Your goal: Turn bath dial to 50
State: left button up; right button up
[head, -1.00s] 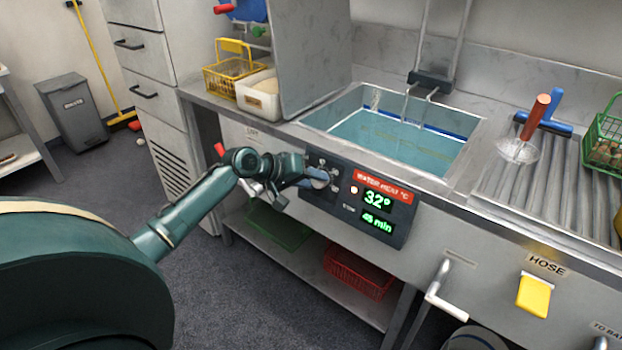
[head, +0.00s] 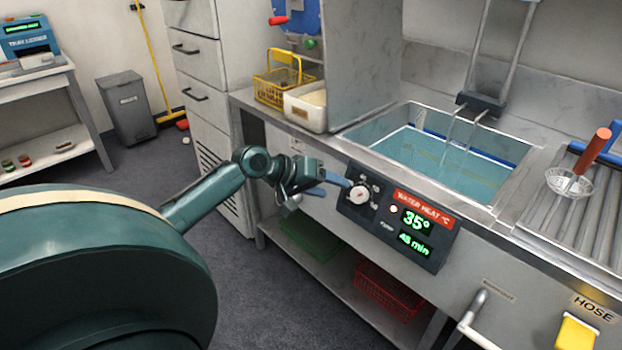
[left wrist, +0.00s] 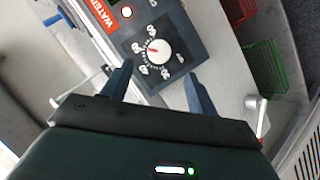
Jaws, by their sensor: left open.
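The bath dial (head: 360,194) is a round white knob with a red mark, on a dark panel (head: 437,259) on the front of the sink unit. The panel's green display (head: 416,221) reads 35° above 45 min or a similar number. In the left wrist view the dial (left wrist: 158,52) sits ahead of the fingers with number marks around it. My left gripper (head: 337,188) is open, just left of the dial in the head view. In the left wrist view its two fingers (left wrist: 157,88) are apart, with the dial beyond their tips and nothing between them. My right gripper is not in view.
The water bath (head: 430,150) is set in the counter above the panel. A red basket (head: 390,292) and a green one (head: 310,238) sit on the low shelf.

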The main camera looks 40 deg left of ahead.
pick_arm(q)
jog(key=shift+v, duration=2.75)
